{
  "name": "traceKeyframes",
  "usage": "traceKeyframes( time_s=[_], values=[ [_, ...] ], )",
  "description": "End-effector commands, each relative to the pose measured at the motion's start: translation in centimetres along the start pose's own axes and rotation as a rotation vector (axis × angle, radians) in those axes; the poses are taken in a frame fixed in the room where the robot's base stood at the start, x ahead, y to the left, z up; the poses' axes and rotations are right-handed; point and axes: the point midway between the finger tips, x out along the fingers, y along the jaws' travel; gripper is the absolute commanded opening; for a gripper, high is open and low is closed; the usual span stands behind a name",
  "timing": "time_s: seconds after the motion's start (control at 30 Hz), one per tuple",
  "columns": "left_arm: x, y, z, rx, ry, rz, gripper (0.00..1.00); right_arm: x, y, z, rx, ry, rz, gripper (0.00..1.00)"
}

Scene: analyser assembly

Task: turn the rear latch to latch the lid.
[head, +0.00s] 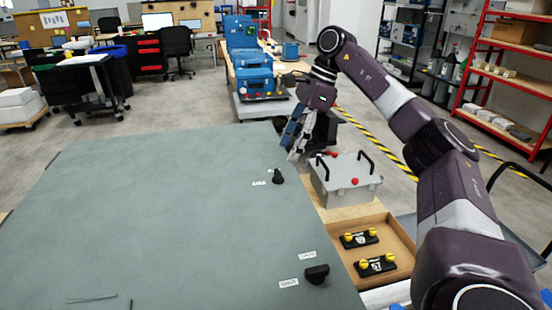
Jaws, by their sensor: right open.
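The lid (170,215) is a large flat grey-green panel that fills the left and lower middle of the head view. The rear latch (278,177) is a small black knob near the lid's right edge, with two small white labels beside it. The front latch (317,273) is a similar black knob nearer to me, also with two labels; their text is too small to read surely. My right gripper (296,149) is open and points downward, beyond the rear latch and slightly to its right, apart from it. My left gripper is out of view.
A grey box (345,187) with black handles and red knobs stands right of the lid, close to my right gripper. Nearer, a wooden tray (404,246) holds two black parts with yellow knobs. A blue machine (253,73) stands behind. The space above the lid is clear.

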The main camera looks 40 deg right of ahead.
Motion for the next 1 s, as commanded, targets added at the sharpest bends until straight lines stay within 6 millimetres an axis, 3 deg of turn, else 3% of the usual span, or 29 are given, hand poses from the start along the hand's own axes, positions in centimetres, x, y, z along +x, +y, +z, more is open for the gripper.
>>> traceKeyframes(
  time_s=[0.17, 0.5, 0.83, 1.0],
  values=[
    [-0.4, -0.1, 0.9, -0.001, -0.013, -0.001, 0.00, 2.5, 0.1, -0.2, 0.003, 0.004, 0.004, 0.51],
    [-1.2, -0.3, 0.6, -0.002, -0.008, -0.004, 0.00, 6.9, 0.1, -0.1, 0.002, 0.001, 0.003, 0.51],
    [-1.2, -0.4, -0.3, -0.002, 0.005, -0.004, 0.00, 7.4, 0.1, -0.1, 0.001, 0.000, 0.001, 0.51],
    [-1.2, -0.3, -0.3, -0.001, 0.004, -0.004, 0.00, 7.4, 0.1, 0.0, 0.001, 0.000, 0.001, 0.32]
  ],
)
